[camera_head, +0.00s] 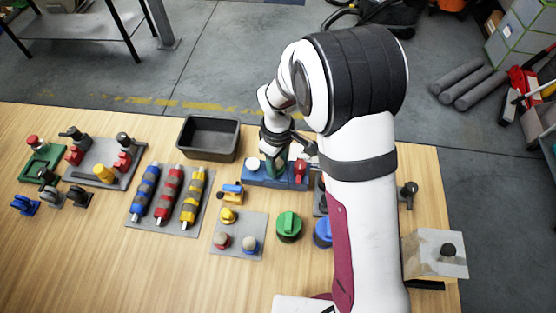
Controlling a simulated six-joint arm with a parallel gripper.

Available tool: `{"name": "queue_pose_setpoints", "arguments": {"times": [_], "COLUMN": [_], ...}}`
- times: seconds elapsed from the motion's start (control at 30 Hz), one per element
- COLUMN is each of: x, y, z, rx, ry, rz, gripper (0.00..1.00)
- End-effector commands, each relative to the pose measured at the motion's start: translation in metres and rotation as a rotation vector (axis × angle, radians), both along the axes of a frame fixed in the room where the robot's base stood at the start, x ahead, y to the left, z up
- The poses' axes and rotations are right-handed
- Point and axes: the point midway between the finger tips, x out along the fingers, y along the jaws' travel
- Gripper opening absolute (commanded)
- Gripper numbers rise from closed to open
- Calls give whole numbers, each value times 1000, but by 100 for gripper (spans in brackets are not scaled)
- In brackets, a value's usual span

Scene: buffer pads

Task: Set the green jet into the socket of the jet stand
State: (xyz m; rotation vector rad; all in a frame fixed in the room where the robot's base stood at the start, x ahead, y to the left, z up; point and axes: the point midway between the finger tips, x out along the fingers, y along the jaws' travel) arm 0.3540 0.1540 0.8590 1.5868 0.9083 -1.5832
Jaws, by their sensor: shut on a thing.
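The jet stand (262,180) is a blue block near the back of the table, under my gripper. A white piece (253,163) stands at its left end and a red piece (300,171) at its right end. My gripper (279,153) points down over the middle of the stand, shut on the green jet (278,164). Only a small part of the jet shows below the fingers. I cannot tell whether its lower end is inside the socket or just above it. The socket is hidden behind the jet and gripper.
A black open bin (208,138) stands left of the stand. Green (288,226) and blue (323,232) round pieces and a grey plate with knobs (238,235) lie in front. Striped rollers (169,195) lie further left. My arm hides much of the table's right side.

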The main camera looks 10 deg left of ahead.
Motion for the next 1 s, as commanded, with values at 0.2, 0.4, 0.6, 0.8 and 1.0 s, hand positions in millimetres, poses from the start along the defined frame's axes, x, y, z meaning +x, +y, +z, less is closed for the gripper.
{"name": "queue_pose_setpoints", "arguments": {"times": [0.2,0.4,0.6,0.8,1.0], "x": [0,0,0,1,1], "y": [0,0,0,1,1], "z": [-3,-3,-2,18,80], "rx": [0,0,0,2,4], "ry": [0,0,0,-5,-8], "rz": [0,0,0,1,-1], "gripper": [51,82,82,82,82]}}
